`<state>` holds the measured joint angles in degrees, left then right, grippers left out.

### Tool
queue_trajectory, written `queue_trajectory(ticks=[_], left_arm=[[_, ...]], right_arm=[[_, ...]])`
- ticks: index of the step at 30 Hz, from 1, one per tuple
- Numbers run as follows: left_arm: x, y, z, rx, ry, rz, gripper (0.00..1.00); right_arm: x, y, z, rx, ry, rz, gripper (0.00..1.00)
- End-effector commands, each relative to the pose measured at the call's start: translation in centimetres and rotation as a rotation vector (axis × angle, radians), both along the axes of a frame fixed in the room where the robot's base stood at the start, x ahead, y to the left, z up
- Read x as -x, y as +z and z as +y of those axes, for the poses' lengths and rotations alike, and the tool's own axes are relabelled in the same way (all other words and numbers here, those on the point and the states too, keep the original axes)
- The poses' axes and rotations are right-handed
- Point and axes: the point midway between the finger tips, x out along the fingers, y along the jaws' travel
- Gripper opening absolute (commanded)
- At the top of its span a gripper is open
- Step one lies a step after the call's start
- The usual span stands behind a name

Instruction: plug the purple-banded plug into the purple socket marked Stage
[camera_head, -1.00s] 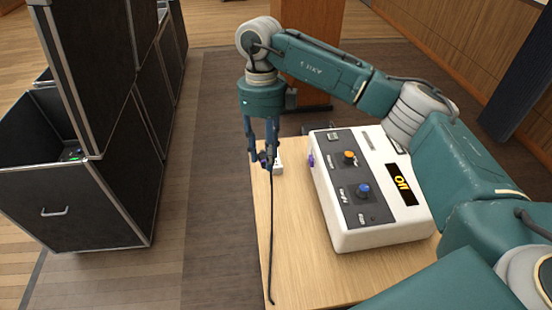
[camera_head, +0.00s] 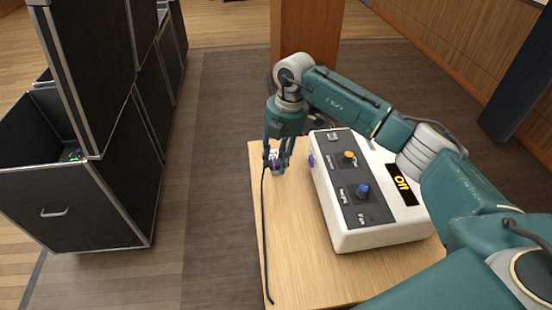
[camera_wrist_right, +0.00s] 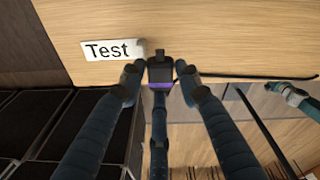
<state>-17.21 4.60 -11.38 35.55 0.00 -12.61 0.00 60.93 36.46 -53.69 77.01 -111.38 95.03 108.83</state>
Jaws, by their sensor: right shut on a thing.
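My right gripper (camera_head: 277,168) is shut on the purple-banded plug. The black plug (camera_wrist_right: 160,72) with its purple band shows between the fingertips in the right wrist view. In the head view the fingers largely hide the plug. A black cable (camera_head: 264,235) runs from the gripper along the table's left side. The purple socket (camera_head: 311,161) is on the left side of the white console (camera_head: 385,236). The gripper is left of the socket, with a gap between them. I cannot read a Stage mark. My left gripper is not in view.
The wooden table (camera_head: 295,260) has bare room left of the console. A white label reading "Test" (camera_wrist_right: 108,50) is near the plug in the right wrist view. The console has an orange knob (camera_head: 350,155), a blue knob (camera_head: 363,190) and a lit "ON" display (camera_head: 402,183). Black cases (camera_head: 85,210) stand left.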

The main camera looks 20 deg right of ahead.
Motion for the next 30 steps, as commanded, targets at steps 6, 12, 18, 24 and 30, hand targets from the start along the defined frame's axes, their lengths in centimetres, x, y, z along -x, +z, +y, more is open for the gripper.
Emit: queue_trajectory(ticks=[6,12,18,24,30], left_arm=[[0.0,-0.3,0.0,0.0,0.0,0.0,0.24],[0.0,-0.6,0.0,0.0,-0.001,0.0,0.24],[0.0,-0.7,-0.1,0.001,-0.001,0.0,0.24],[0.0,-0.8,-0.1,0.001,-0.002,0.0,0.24],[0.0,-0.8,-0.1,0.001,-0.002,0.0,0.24]], right_arm=[[0.4,-0.1,-1.7,0.0,-0.002,0.001,0.13],[0.9,-0.1,-3.4,0.001,0.0,0.001,0.13],[1.2,0.0,-4.6,0.0,0.002,0.001,0.13],[1.4,0.0,-5.0,-0.001,0.002,0.001,0.13],[1.4,0.0,-5.1,-0.001,0.003,0.001,0.13]])
